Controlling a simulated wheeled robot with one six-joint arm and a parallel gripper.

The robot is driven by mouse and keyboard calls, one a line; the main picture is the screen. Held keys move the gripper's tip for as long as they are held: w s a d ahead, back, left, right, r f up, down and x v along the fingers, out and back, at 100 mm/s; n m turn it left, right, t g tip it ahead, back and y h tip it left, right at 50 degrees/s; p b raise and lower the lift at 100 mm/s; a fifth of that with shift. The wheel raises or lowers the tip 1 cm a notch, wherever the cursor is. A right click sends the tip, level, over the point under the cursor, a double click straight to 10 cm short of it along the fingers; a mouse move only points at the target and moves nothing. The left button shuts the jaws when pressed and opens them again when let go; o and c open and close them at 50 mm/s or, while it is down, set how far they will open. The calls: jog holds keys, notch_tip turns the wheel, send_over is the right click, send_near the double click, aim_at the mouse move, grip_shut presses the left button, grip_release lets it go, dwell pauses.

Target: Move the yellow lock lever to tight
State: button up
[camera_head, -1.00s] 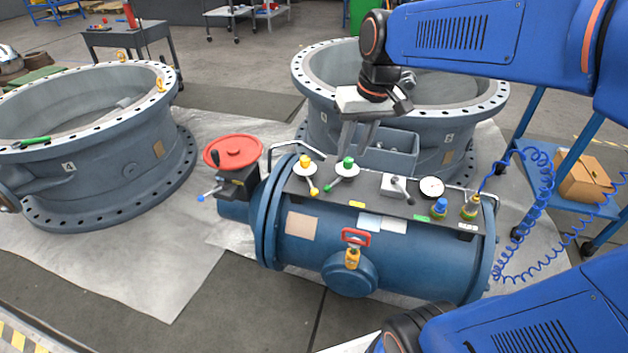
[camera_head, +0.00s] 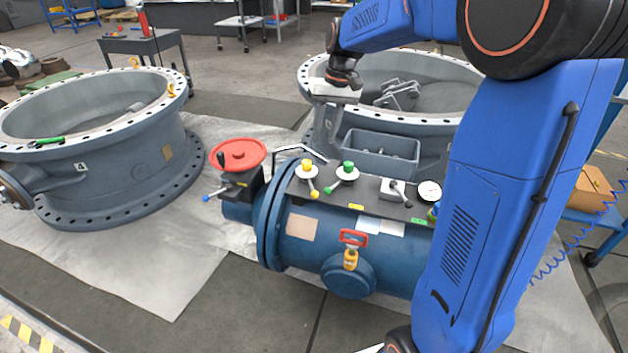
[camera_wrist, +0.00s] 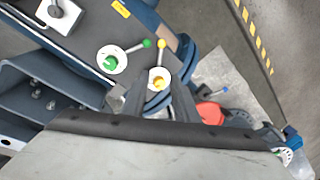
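The yellow lock lever (camera_head: 307,168) stands at the left end of the dark panel on top of the blue vessel. It has a yellow hub on a white disc and a thin arm with a yellow ball, pointing down and slightly right in the head view. In the wrist view the yellow lever (camera_wrist: 158,79) shows between my finger ends, its ball beyond them. My gripper (camera_head: 323,146) hangs just behind and above it, pointing down. The fingers are apart and empty. I cannot tell whether they touch the lever. No tight mark is readable.
A green lever (camera_head: 347,172) stands close to the right of the yellow one. A red handwheel (camera_head: 238,155) is to the left. A grey open box (camera_head: 381,152) lies behind the panel. My arm covers the vessel's right end.

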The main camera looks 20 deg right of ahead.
aim_at(312, 186)
jog(key=a+f, duration=0.1)
jog(key=f, duration=0.4)
jog(key=a+f, duration=0.1)
jog(key=f, duration=0.4)
jog(key=a+f, duration=0.1)
jog(key=f, duration=0.5)
jog(key=shift+a, duration=0.1)
grip_shut()
dwell(1.0)
